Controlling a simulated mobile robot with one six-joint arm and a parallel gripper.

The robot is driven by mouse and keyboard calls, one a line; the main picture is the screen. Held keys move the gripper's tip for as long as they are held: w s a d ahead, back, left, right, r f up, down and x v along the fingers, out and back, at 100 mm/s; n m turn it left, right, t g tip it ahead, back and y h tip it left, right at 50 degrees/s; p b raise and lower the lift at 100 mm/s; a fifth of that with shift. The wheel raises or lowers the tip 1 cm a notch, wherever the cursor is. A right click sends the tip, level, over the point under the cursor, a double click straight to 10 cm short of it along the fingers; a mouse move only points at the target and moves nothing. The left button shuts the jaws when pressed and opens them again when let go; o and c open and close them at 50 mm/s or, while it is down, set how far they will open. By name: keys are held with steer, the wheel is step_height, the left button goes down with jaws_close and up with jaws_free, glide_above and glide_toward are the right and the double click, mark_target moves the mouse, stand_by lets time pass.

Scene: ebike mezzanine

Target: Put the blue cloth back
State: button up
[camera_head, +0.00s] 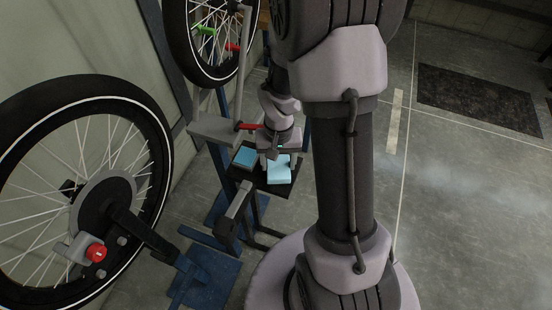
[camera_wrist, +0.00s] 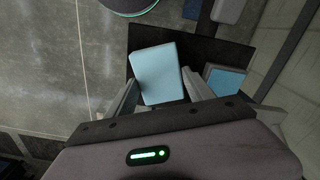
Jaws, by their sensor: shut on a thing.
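The light blue cloth (camera_head: 281,174) is a folded, block-like rectangle over the right part of a small black tray (camera_head: 262,183). My gripper (camera_head: 279,160) is above the tray and shut on the cloth. In the wrist view the cloth (camera_wrist: 158,75) lies between the two grey fingers of my gripper (camera_wrist: 163,88). The black tray (camera_wrist: 215,47) shows beneath it. I cannot tell whether the cloth touches the tray.
A darker blue rectangle (camera_head: 245,157) with a grey edge lies on the tray's left part; it also shows in the wrist view (camera_wrist: 226,82). Bike wheels (camera_head: 85,190) and a blue stand (camera_head: 205,275) stand at left. The floor at right is open, with a dark mat (camera_head: 478,98).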

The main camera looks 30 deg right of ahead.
steer(key=shift+s+f, duration=0.1)
steer(key=o, duration=1.3)
step_height(320, 180, up, 12)
steer(key=p, duration=0.6)
step_height(320, 180, up, 11)
steer(key=t, duration=0.3)
glide_above(279, 166)
steer(key=s+a, duration=0.2)
steer(key=a, duration=0.4)
steer(key=s+a+r+t, duration=0.1)
steer(key=s+a+r, duration=0.2)
steer(key=s+a+r+n+t+y, duration=0.1)
steer(key=s+a+r, duration=0.1)
steer(key=s+r, duration=0.1)
steer(key=s+a+r+y, duration=0.1)
steer(key=s+a+r, duration=0.2)
steer(key=shift+s+a+t, duration=0.15)
steer(key=shift+a+t, duration=0.2)
steer(key=shift+t, duration=0.05)
steer(key=shift+f, duration=0.1)
